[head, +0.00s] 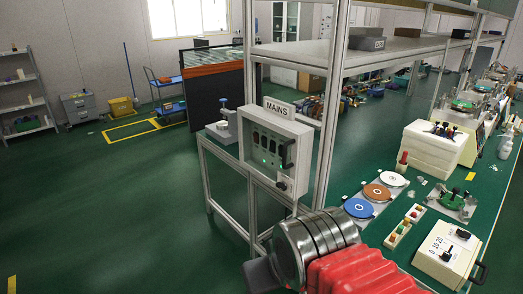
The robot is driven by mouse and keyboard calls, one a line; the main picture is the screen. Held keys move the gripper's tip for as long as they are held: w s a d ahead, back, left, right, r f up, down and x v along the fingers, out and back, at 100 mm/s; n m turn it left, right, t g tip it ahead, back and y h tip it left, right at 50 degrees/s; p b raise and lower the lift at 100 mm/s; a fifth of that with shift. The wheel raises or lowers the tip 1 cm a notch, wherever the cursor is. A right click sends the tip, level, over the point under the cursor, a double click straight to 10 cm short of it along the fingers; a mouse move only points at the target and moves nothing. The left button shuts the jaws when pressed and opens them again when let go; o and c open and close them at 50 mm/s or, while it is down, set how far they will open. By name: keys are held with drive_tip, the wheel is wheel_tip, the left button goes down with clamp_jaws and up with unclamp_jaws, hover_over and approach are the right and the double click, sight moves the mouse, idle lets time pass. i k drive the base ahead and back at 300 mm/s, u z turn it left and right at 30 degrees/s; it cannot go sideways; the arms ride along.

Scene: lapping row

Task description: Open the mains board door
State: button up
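The mains board (275,140) is a light grey box on a metal frame, left of centre in the head view. A white "MAINS" sign (279,107) stands on its top. Its front door (262,168) looks shut. The door has a dark window with switch-like shapes and small green lights behind it. A dark handle (289,152) sits on the door's right side, and a small dark knob-like part (281,186) is below it. My arm, with metal rings and a red ribbed cover, shows at the bottom, below and right of the board. My gripper is not recognisable in view.
A metal post (332,110) rises just right of the board and carries a shelf (385,58). A green bench with coloured discs (376,191) and a switch box (447,254) runs along the right. A small vice-like device (222,126) stands left of the board. Green floor is clear on the left.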

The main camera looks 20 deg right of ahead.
sight(295, 137)
drive_tip(key=u, duration=0.2)
drive_tip(key=i, duration=1.15)
drive_tip(key=z, duration=0.2)
